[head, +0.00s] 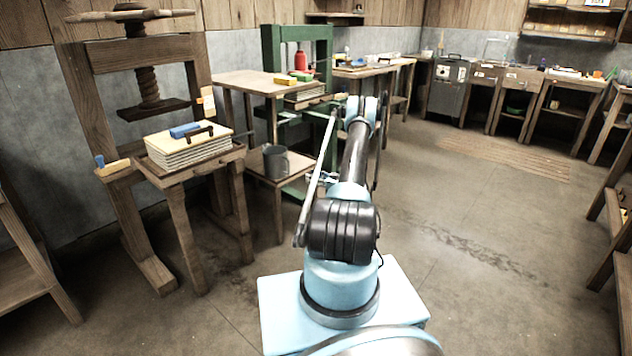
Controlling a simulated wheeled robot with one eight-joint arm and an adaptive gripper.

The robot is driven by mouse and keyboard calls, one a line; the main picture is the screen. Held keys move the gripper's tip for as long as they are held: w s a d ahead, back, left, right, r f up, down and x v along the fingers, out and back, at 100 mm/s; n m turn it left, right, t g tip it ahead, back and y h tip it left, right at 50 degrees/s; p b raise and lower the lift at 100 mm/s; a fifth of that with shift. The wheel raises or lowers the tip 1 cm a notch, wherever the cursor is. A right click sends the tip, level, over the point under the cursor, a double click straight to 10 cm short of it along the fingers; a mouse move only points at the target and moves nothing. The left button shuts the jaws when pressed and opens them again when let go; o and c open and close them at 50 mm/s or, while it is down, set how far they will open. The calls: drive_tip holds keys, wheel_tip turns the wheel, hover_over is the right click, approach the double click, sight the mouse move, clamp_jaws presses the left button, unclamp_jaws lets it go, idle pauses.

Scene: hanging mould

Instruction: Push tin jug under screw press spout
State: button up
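The tin jug (275,163) is a dark grey, open-topped vessel with a handle on its right. It stands upright on a low wooden shelf (262,175) to the right of the screw press. The wooden screw press (88,95) stands at the left, with a thick wooden screw above a tray (172,176) bearing a stack of pale boards. I cannot clearly make out its spout; the tray's right end lies left of and above the jug. My gripper (322,179) shows small and partly hidden behind my arm, right of the jug and apparently apart from it. Its fingers are unclear.
A blue-handled brush (110,166) lies on the press's left ledge. A green press (270,48) and a side table (235,80) stand behind the jug. Wooden benches (545,88) line the back wall. Open floor (480,250) lies to the right.

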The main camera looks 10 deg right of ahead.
sight(289, 171)
drive_tip(key=x, duration=1.5)
drive_tip(key=shift+a, duration=0.1)
drive_tip(key=shift+c, duration=0.2)
clamp_jaws()
